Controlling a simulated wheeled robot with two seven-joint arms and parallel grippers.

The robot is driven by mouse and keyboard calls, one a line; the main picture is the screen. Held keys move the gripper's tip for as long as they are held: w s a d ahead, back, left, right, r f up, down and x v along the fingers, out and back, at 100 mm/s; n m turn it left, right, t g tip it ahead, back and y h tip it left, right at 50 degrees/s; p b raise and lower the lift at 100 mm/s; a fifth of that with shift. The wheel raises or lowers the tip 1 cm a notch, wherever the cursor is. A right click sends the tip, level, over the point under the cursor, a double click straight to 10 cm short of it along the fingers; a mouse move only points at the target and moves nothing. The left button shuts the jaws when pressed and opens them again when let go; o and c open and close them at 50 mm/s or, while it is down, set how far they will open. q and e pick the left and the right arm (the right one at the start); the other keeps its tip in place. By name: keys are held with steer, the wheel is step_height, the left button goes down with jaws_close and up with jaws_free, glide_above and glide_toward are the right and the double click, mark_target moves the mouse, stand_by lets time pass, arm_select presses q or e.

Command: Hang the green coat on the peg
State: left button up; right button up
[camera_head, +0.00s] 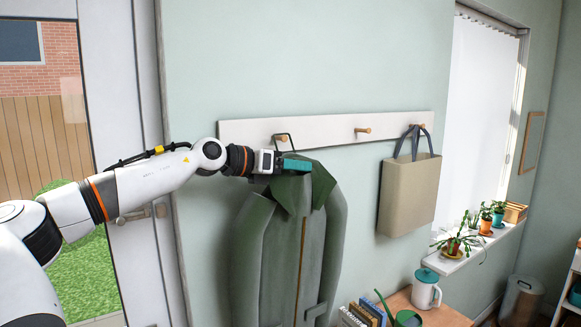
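The green coat (275,254) hangs upright against the wall, below the left wooden peg (281,138) on the white rail. A thin dark loop (290,137) rises from the coat's neck to this peg. It appears to pass around the peg, but I cannot tell if it rests on it. My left gripper (297,165), with teal fingers, is at the coat's collar, just below the peg. Its fingers look shut on the collar; the far finger is hidden. My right gripper is not in view.
The middle peg (362,130) is bare. A beige bag (409,194) hangs by dark straps at the right end of the rail (330,129). Potted plants (455,246) line the windowsill.

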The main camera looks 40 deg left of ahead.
arm_select(q)
steer(key=shift+f, duration=0.2)
steer(key=shift+s+a+r+b, duration=0.1)
steer(key=shift+s+r+b, duration=0.1)
steer(key=shift+s+b, duration=0.45)
steer(key=b+v, duration=0.8)
steer(key=v, duration=0.3)
steer(key=shift+w, duration=0.2)
